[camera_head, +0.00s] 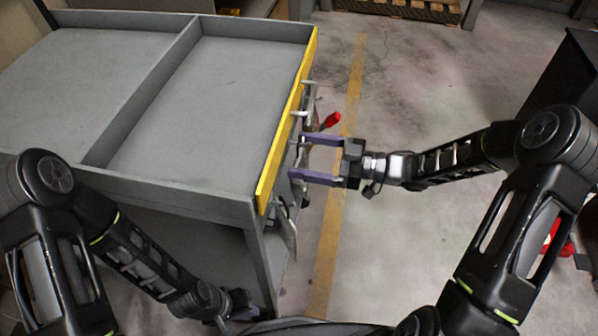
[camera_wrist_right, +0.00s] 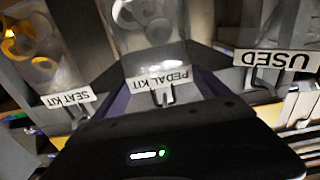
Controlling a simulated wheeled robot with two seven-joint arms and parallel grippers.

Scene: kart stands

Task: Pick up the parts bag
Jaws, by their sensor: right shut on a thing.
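A clear parts bag (camera_wrist_right: 148,22) is in the middle of the right wrist view, above an upside-down label (camera_wrist_right: 157,79) reading PEDAL KIT. My right gripper (camera_head: 296,157) reaches the yellow-edged side of the grey cart from the right. Its purple fingers lie on both sides of the bag and are shut on it. A second clear bag (camera_wrist_right: 32,45), with yellow round parts, hangs by the SEAT KIT label (camera_wrist_right: 68,97). The bags are hardly visible in the head view. My left gripper (camera_head: 242,310) is low by the cart's near side, partly hidden; its opening is unclear.
The grey cart (camera_head: 205,75) has an empty, divided top and a yellow edge strip (camera_head: 287,120). Metal hooks and a red-handled item (camera_head: 331,121) stick out from that side. A USED label (camera_wrist_right: 277,59) shows in the wrist view. The floor to the right is mostly clear.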

